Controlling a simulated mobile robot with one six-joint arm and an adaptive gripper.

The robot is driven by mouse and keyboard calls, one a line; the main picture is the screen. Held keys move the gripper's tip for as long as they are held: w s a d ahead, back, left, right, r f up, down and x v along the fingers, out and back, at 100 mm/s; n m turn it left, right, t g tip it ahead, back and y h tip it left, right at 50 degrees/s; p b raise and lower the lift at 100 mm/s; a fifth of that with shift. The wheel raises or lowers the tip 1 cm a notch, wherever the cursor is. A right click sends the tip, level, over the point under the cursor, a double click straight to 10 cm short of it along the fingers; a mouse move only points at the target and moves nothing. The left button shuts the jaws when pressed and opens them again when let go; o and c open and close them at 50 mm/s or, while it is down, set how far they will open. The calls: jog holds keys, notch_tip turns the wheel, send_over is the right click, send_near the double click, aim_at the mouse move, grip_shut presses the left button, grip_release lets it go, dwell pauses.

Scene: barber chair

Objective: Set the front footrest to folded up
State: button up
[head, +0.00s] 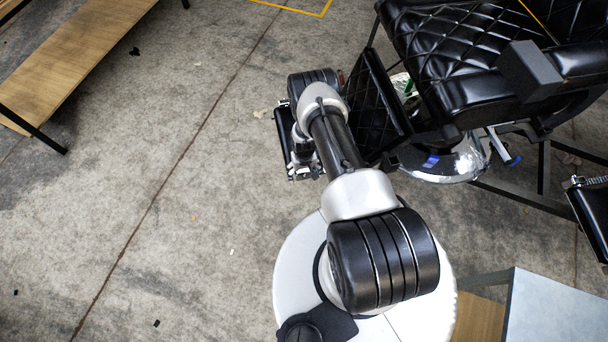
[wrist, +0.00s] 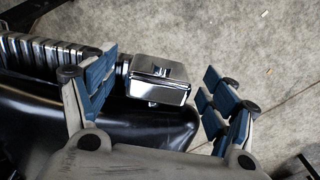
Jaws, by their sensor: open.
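The black quilted barber chair (head: 450,50) is at the upper right in the head view, with its quilted leg panel (head: 378,105) hanging at its left side. The front footrest (head: 282,128) shows as a narrow black strip left of my arm, mostly hidden by it. In the wrist view the footrest is a black pad (wrist: 150,122) with a ribbed metal strip and a shiny chrome end block (wrist: 160,78). My gripper (wrist: 162,92) is open, with its blue-padded fingers on either side of the chrome block. I cannot tell whether either finger touches it.
Another black pad with metal trim (head: 592,215) is at the right edge. A wooden bench (head: 70,55) stands at upper left. The concrete floor at left is mostly clear.

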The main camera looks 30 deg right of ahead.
jog(key=shift+f, duration=0.4)
jog(key=shift+c, duration=0.2)
jog(key=c, duration=1.5)
